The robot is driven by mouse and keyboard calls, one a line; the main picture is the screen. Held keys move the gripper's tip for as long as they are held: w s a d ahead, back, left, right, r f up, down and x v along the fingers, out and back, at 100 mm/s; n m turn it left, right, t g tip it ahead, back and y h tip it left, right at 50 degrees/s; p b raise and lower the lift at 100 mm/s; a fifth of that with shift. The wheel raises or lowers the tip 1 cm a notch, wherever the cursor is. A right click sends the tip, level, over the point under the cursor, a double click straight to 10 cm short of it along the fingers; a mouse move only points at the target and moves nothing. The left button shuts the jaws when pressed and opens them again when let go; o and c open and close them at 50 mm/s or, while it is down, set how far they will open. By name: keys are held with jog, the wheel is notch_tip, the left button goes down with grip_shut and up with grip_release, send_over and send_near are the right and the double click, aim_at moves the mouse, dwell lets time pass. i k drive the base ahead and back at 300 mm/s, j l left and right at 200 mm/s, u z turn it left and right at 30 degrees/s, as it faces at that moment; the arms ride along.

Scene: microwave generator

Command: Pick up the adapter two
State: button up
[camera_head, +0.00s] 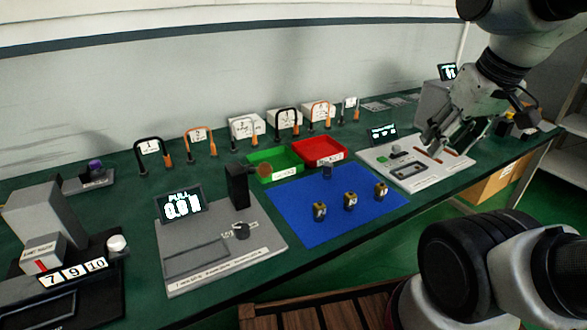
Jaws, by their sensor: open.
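Small brass adapters with dark numbered faces stand upright in a row on the blue mat (300,232): a left one (319,211), a middle one (350,201) and a right one (381,191). Their numbers are too small to read surely, so I cannot tell which is adapter two. A darker small piece (327,171) stands at the mat's back edge. My gripper (434,147) is open, above the white panel right of the mat, apart from the adapters. Nothing shows between its fingers.
A green tray (262,171) and a red tray (310,162) lie behind the mat. A grey device with a black post (237,186) stands left of it. Numbered cable loops (150,147) line the back. The mat's front is clear.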

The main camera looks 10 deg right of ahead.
aim_at(319, 208)
jog(key=k+j, duration=0.1)
jog(key=k, duration=0.45)
jog(key=k+j, duration=0.1)
jog(key=k, duration=0.45)
